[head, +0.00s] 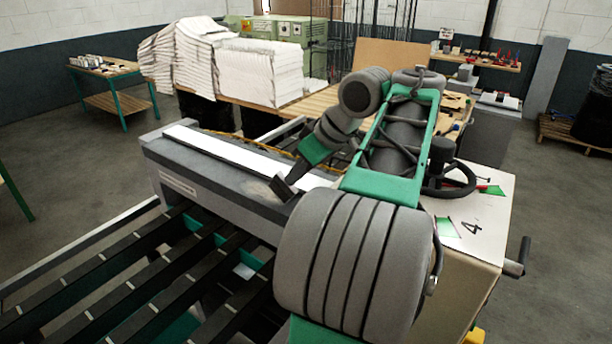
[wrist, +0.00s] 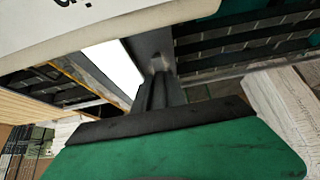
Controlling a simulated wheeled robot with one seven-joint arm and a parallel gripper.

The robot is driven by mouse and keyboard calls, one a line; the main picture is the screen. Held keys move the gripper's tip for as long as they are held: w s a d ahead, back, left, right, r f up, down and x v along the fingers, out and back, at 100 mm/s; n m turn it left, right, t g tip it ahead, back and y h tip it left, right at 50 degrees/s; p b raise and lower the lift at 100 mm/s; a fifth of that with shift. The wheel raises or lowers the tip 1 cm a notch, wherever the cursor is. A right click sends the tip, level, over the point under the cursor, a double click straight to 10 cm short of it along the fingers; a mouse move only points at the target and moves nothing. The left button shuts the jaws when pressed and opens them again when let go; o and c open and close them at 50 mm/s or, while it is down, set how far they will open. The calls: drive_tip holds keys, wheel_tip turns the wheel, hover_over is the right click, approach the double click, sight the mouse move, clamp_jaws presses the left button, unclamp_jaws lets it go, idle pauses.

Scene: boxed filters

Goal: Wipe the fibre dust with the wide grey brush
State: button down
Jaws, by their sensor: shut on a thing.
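My gripper (head: 287,187) reaches down to the grey beam of the machine (head: 225,190), beside its white strip. In the wrist view my gripper (wrist: 158,94) is shut, its dark fingers close together around something dark and narrow. I take this to be the wide grey brush, but its head and bristles cannot be made out. A pale, fuzzy patch, likely the fibre dust (head: 258,188), lies on the beam just left of the fingertips. It also shows as a small light smudge in the wrist view (wrist: 158,63). Whether the brush touches it cannot be told.
Dark slats (head: 130,285) with gaps lie in front of the beam. A pale box top marked 4 (head: 470,215) is at right, near my arm. White folded stacks (head: 262,75) stand behind on a wooden table. A green-legged bench (head: 108,72) stands back left, with open floor around it.

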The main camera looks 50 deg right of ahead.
drive_tip(key=shift+w+a+f, duration=0.1)
drive_tip(key=shift+w+a, duration=0.15)
drive_tip(key=shift+w, duration=1.65)
drive_tip(key=shift+w+a, duration=0.3)
drive_tip(key=shift+w, duration=1.55)
drive_tip(key=shift+w+a+f, duration=0.1)
drive_tip(key=shift+w+a, duration=0.15)
drive_tip(key=shift+w, duration=1.65)
drive_tip(key=shift+d, duration=0.1)
drive_tip(key=shift+s+d, duration=0.45)
drive_tip(key=shift+s, duration=1.4)
drive_tip(key=shift+s+d, duration=0.4)
drive_tip(key=shift+s, duration=1.5)
drive_tip(key=shift+s+d, duration=0.45)
drive_tip(key=shift+s, duration=1.4)
drive_tip(key=shift+w+a, duration=0.15)
drive_tip(key=shift+w, duration=2.75)
drive_tip(key=shift+w+a, duration=0.15)
drive_tip(key=shift+w, duration=2.7)
drive_tip(key=w, duration=0.3)
drive_tip(key=shift+w+a+r, duration=0.15)
drive_tip(key=shift+w+a, duration=0.1)
drive_tip(key=shift+w, duration=0.15)
